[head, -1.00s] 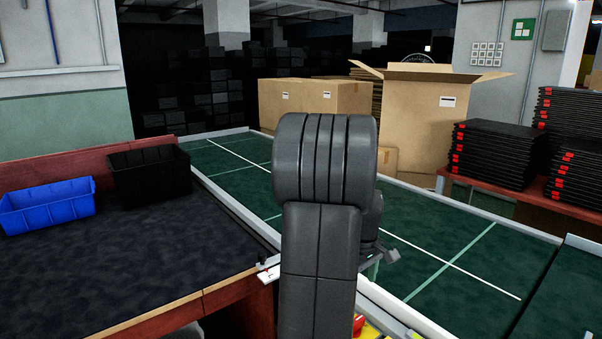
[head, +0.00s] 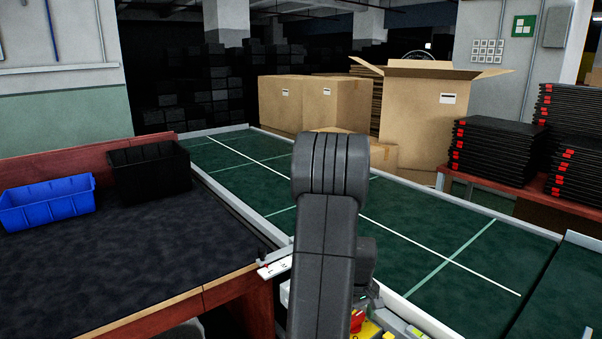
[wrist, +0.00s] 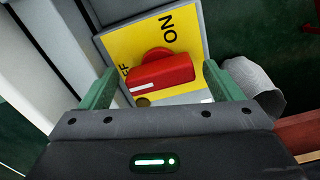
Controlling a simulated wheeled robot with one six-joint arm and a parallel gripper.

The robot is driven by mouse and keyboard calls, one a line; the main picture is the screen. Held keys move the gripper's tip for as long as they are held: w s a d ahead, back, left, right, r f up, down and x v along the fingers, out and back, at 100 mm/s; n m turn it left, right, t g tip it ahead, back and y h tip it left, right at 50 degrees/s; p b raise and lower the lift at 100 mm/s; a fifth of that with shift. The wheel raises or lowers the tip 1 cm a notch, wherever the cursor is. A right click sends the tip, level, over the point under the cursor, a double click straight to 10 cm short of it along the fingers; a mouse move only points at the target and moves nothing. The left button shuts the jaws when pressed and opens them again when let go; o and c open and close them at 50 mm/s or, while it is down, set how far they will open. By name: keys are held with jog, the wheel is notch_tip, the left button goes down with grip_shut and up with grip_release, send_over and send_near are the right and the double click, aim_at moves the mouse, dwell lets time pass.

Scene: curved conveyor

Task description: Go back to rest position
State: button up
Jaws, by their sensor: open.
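A red rotary switch (wrist: 160,72) on a yellow plate (wrist: 122,46) marked ON lies just beyond the fingertips. Whether the fingers touch it I cannot tell. In the head view my arm stands in the middle, and the gripper is hidden behind it. Part of the yellow plate (head: 371,331) shows at the bottom edge beside the arm.
A green conveyor (head: 440,240) runs behind my arm. A dark-topped table with a blue bin (head: 47,205) and a black bin (head: 150,172) stands left. Cardboard boxes (head: 425,115) and stacked black trays (head: 492,152) stand beyond the conveyor.

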jog(key=m, duration=0.4)
jog(key=m+p, duration=0.1)
jog(key=m, duration=0.3)
jog(key=m+p, duration=0.1)
jog(key=m, duration=0.2)
jog(key=shift+m, duration=0.4)
jog(key=shift+m+p, duration=0.65)
jog(key=shift+m, duration=1.05)
jog(key=shift+s, duration=0.1)
